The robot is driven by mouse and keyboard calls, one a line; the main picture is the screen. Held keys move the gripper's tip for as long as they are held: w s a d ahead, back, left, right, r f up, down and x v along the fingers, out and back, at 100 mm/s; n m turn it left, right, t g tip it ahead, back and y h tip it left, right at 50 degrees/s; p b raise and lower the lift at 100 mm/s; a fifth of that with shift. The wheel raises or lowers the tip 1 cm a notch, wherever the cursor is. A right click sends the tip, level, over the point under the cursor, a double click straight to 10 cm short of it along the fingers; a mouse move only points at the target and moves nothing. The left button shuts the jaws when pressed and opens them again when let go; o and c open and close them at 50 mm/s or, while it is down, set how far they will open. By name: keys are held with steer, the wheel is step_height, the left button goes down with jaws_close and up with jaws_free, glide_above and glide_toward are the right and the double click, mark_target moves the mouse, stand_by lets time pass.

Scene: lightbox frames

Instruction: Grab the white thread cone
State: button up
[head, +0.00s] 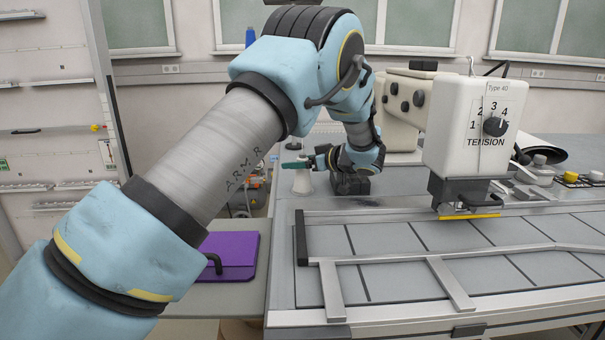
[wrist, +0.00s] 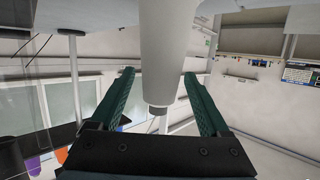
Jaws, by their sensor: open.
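The white thread cone (head: 303,183) stands upright near the far left corner of the grey table (head: 283,245) in the head view. My gripper (head: 295,164), with green fingers, is at its upper part, and a finger hides some of the cone. In the wrist view, which looks upside down, the cone (wrist: 167,45) passes between the two green fingers of my gripper (wrist: 158,75). Its narrow grey tip points toward the palm. The fingers are open, with a visible gap on each side of the cone.
A white sewing machine head with a tension dial (head: 475,125) stands to the right, behind a metal rail frame (head: 450,295). A purple folder (head: 228,252) lies on a lower surface at left. My arm crosses the left half of the head view.

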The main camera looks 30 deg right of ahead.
steer(key=shift+x, duration=0.9)
steer(key=shift+c, duration=0.2)
jaws_close()
